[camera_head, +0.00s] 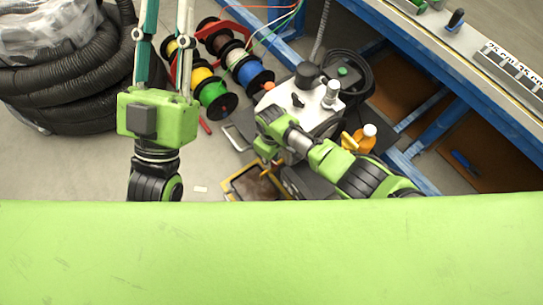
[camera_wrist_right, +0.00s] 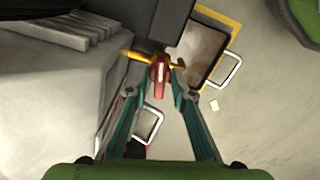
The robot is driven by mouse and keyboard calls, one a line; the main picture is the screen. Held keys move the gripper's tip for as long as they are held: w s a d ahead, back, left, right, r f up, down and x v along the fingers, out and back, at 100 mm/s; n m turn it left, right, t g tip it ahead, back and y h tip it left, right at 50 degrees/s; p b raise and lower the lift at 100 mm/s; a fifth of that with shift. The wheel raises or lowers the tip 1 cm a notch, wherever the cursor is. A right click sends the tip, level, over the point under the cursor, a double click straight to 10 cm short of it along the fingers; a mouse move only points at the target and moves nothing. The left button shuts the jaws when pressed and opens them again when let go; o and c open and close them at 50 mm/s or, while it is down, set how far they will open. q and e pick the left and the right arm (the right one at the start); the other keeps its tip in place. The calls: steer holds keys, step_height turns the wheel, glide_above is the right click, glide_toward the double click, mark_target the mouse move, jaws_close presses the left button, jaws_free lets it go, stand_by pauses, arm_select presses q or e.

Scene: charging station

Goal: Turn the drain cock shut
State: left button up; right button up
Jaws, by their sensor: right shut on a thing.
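The drain cock shows in the right wrist view as a brass-yellow pipe (camera_wrist_right: 137,57) with a red handle (camera_wrist_right: 159,76). The pipe runs roughly sideways from the dark body of the machine, and the handle points across it, toward my palm. My right gripper (camera_wrist_right: 158,82) has its teal fingertips closed in on both sides of the red handle. In the head view my right gripper (camera_head: 266,150) is low beside the grey machine (camera_head: 315,112), and its arm mostly hides the cock. My left gripper (camera_head: 166,30) points up the picture, its fingers apart and seemingly empty, tips at the frame's edge.
A yellow-rimmed tray (camera_head: 236,190) lies on the floor below the cock. An orange bottle with a white cap (camera_head: 369,131) stands right of the machine. Cable spools (camera_head: 214,98) and black hoses (camera_head: 70,95) lie at the left. A blue-framed bench (camera_head: 425,60) bounds the right.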

steer(key=shift+a+m+p, duration=0.1)
steer(key=shift+m+p, duration=0.3)
steer(key=shift+m, duration=0.8)
arm_select(q)
steer(key=w+f+g+y, duration=0.1)
steer(key=w+f+g, duration=0.2)
steer(key=w+f, duration=0.1)
steer(key=shift+d+f+g, duration=0.2)
steer(key=shift+f+g, duration=0.1)
steer(key=shift+f, duration=0.5)
arm_select(e)
steer(key=shift+m, duration=0.4)
steer(key=o, duration=0.7)
step_height(320, 180, up, 12)
